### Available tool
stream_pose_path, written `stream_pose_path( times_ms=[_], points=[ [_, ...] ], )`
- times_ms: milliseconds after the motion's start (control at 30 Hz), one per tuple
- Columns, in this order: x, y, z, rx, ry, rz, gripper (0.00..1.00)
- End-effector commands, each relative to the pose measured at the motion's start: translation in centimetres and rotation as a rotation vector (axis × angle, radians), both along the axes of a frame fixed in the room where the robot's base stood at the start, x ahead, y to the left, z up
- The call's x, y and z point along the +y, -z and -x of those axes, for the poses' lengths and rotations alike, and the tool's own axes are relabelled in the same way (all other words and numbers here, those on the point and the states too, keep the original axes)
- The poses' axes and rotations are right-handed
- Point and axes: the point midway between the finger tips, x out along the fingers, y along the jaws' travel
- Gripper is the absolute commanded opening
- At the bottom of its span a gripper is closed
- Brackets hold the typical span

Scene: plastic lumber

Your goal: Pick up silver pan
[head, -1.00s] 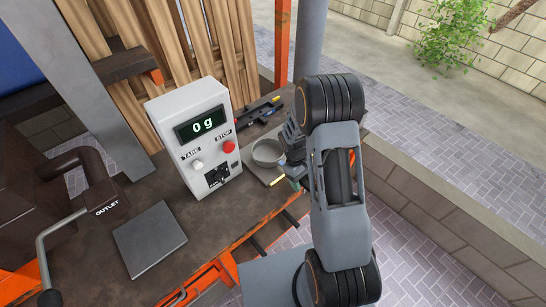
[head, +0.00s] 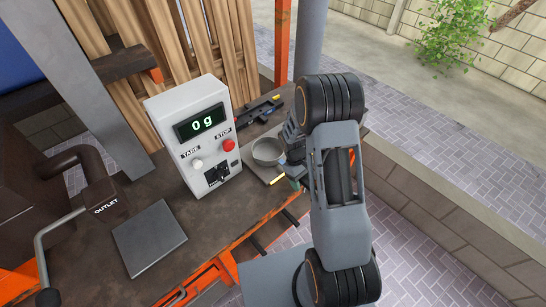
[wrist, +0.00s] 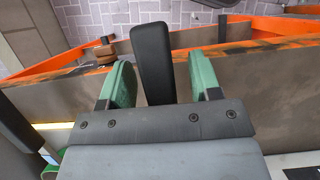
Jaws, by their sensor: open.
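The silver pan (head: 268,152), a small round metal bowl, sits on the bench to the right of the scale in the head view. My gripper is just right of it, partly hidden behind my arm. In the wrist view my gripper (wrist: 160,82) is open, with green pads on both sides of a black handle (wrist: 152,50). The handle looks like the pan's and stands between the pads with gaps on both sides. The pan's bowl cannot be made out in the wrist view.
A white scale display (head: 199,137) reads 0 g, left of the pan. A square plate (head: 149,237) lies at the front left, near an outlet machine (head: 97,189). Black tools (head: 260,110) lie behind the pan. The bench's orange edge (wrist: 258,44) is close by.

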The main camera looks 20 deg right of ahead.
Motion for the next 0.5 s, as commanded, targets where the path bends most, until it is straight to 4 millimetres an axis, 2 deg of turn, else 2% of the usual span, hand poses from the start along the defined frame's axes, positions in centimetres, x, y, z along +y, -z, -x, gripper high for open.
stream_pose_path(
  times_ms=[100,500],
  points=[
    [0.0,0.0,0.01,0.0,0.0,0.0,0.56],
    [0.0,0.0,0.01,0.0,0.0,0.0,0.17]
  ],
)
